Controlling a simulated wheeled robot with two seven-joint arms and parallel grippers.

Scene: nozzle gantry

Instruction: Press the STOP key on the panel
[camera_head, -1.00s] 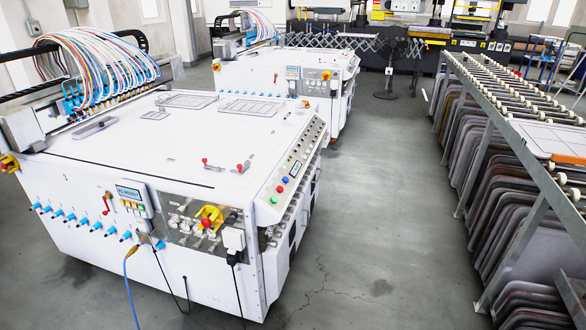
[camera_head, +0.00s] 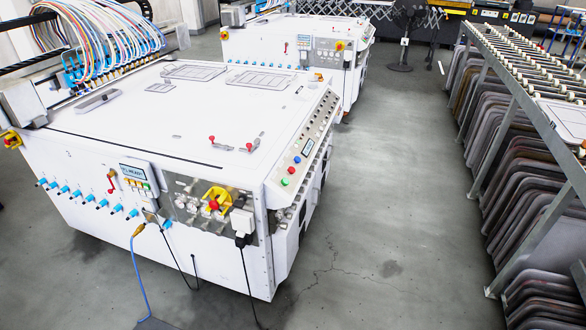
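A small panel (camera_head: 138,178) with a lit display sits on the front face of the white machine. Its display (camera_head: 133,171) seems to read "READY". A row of small coloured keys lies under the display, too small for me to read which is STOP. A slanted panel (camera_head: 309,147) on the machine's right edge carries a red button (camera_head: 297,160), a green button (camera_head: 285,182), a blue button and a small screen. A red knob on a yellow mount (camera_head: 215,200) is on the front face. Neither of my grippers is in view.
The white machine (camera_head: 190,120) fills the left and centre, with hoses (camera_head: 100,40) above it. A cable (camera_head: 139,270) hangs from its front to the floor. A second white machine (camera_head: 300,45) stands behind. A rack of trays (camera_head: 540,150) lines the right. The floor (camera_head: 400,200) between is clear.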

